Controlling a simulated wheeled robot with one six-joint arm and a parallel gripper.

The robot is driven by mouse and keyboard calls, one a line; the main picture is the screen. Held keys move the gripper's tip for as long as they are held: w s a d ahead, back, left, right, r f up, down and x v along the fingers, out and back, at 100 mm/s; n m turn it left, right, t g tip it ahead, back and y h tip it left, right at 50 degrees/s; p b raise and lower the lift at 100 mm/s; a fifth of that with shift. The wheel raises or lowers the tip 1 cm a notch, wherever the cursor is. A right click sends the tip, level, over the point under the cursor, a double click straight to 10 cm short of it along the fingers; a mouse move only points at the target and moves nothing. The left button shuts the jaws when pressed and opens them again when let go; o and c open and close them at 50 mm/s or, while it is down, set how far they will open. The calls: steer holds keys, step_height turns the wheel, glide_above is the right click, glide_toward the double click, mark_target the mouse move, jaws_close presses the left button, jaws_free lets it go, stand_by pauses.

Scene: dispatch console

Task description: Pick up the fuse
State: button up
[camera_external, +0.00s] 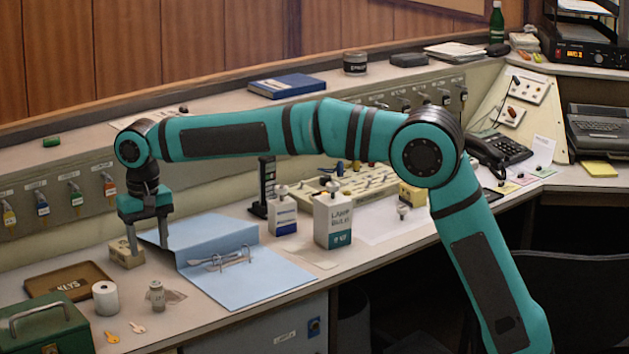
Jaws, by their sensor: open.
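My gripper (147,238) points straight down at the left of the console desk, its two fingers apart with nothing seen held between them. The left finger overlaps a small beige block (123,257) in the picture; I cannot tell whether they touch. The right finger is in front of the left edge of the open blue binder (210,236). A small grey cylinder with a narrower top (157,296) stands upright on the desk, nearer the camera than the gripper. It may be the fuse, but I cannot tell for sure.
A lamp bulb box (333,221) stands right of the binder. The desk's front edge is close to the cylinder.

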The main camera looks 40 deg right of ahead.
mark_target(157, 295)
step_height(157, 295, down, 8)
steer(key=shift+r, duration=0.1)
steer(key=shift+s+d+f, duration=0.1)
steer(key=shift+s+f, duration=0.05)
steer(key=shift+f, duration=1.2)
steer(key=shift+s+f, duration=0.15)
steer(key=shift+f, duration=1.2)
steer(key=c, duration=1.1)
